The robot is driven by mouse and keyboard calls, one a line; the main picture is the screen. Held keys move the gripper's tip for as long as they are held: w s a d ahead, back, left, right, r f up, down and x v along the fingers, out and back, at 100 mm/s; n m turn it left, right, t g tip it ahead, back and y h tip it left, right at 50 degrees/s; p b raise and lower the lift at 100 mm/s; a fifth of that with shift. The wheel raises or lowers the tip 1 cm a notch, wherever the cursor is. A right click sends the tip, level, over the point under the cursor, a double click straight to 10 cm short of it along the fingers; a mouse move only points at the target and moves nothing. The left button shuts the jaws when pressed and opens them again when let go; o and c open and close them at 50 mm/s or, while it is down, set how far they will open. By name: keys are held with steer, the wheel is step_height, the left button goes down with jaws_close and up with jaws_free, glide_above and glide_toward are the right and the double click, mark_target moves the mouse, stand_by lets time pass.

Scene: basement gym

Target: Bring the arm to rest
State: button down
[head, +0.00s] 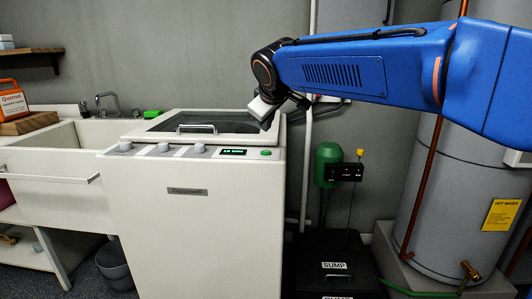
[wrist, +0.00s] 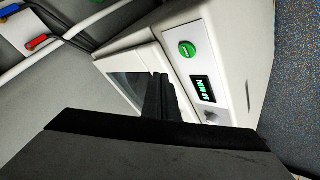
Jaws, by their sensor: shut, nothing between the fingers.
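My blue arm (head: 335,72) reaches in from the right in the head view, with its forearm roughly level. My gripper (head: 265,117) points down near the back right corner of the white top-loading machine (head: 190,230), and appears to be above it. The gripper is shut and holds nothing. The wrist view shows the machine's control panel (wrist: 222,60) tilted, with a green button (wrist: 187,49) and a lit display (wrist: 203,88). A dark part of my gripper covers the lower part of that view.
A white sink (head: 55,180) stands left of the machine, with a tap (head: 107,103) and a green block (head: 152,114) behind. To the right are a black sump cover (head: 325,247), a green pump (head: 326,165), a pipe (head: 307,170) and a grey water tank (head: 455,200).

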steer(key=s+d+f+m+g+h, duration=0.1)
steer(key=s+d+f+m, duration=0.25)
steer(key=s+d, duration=0.6)
steer(key=s+d+f+m+g, duration=0.15)
steer(key=s+d+f, duration=0.4)
steer(key=d, duration=0.65)
steer(key=s+d+f+m+g, duration=0.1)
steer(key=s+d+f+m, duration=0.2)
steer(key=s+d+f, duration=0.2)
steer(key=s+d+f+m, duration=0.3)
steer(key=s+d+f, duration=0.2)
steer(key=s+f, duration=0.7)
steer(key=s, duration=0.6)
steer(key=shift+s+d+f+g+h, duration=0.25)
steer(key=shift+s+d+g+h, duration=0.05)
steer(key=shift+d+g, duration=0.1)
